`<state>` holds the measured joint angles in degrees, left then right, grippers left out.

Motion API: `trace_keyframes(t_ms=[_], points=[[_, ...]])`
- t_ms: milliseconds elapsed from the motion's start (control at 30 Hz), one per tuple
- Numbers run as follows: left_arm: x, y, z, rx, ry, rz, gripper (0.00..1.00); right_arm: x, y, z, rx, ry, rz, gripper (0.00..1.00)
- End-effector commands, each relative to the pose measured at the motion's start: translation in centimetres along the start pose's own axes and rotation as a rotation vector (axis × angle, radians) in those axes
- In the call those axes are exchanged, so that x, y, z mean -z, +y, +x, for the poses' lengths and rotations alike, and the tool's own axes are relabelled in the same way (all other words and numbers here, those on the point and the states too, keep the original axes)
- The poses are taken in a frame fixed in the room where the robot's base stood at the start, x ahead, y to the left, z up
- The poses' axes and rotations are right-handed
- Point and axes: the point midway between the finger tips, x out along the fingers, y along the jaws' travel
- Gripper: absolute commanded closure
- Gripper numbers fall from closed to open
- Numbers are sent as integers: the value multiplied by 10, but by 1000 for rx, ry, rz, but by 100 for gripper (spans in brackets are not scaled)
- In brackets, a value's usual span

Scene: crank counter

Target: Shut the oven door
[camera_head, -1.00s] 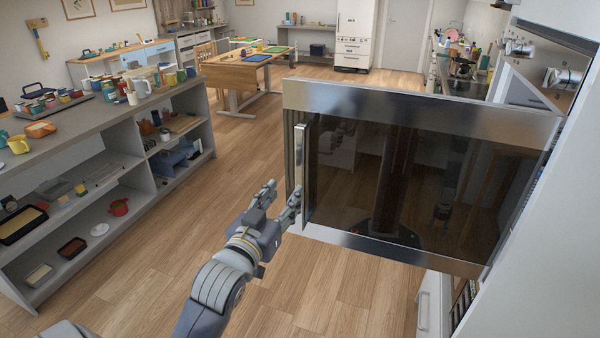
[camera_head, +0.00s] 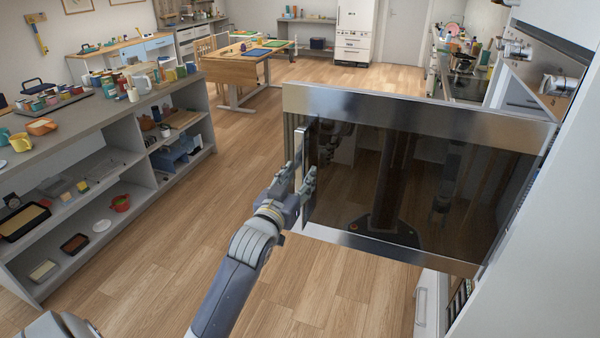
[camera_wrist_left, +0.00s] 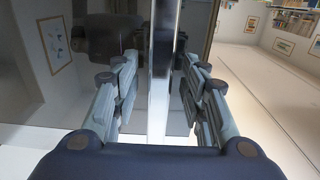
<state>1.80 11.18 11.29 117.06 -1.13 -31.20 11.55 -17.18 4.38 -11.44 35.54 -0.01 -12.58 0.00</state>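The oven door (camera_head: 425,175) has a dark glass pane in a steel frame. It stands swung open, its right edge by the oven side and its free edge at the left. A vertical metal handle (camera_head: 304,175) runs along that free edge; it also shows in the left wrist view (camera_wrist_left: 160,90). My left gripper (camera_head: 300,172) is at the handle, open, with one finger on each side of the bar. In the left wrist view the fingers (camera_wrist_left: 160,78) are spread, with gaps to the bar. My right gripper is not in view.
A grey shelf unit (camera_head: 90,130) with mugs and trays stands at the left. Wooden floor (camera_head: 175,260) lies free between it and the door. Oven knobs (camera_head: 557,85) are at the upper right. A work table (camera_head: 235,70) stands farther back.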

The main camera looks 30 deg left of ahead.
Motion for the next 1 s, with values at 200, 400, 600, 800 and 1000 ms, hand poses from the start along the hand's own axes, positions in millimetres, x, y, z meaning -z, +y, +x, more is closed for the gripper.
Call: trace_keyframes(t_ms=[200, 400, 600, 800, 1000], points=[[1, 0, 10, 0, 0, 0, 60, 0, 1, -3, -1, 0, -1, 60], [0, 0, 11, 0, 1, 0, 60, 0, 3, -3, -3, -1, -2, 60], [0, 0, 11, 0, 0, 0, 74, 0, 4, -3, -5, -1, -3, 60], [0, 0, 11, 0, 0, 0, 100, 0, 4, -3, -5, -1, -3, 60], [0, 0, 13, -3, 0, 0, 100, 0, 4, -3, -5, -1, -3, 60]])
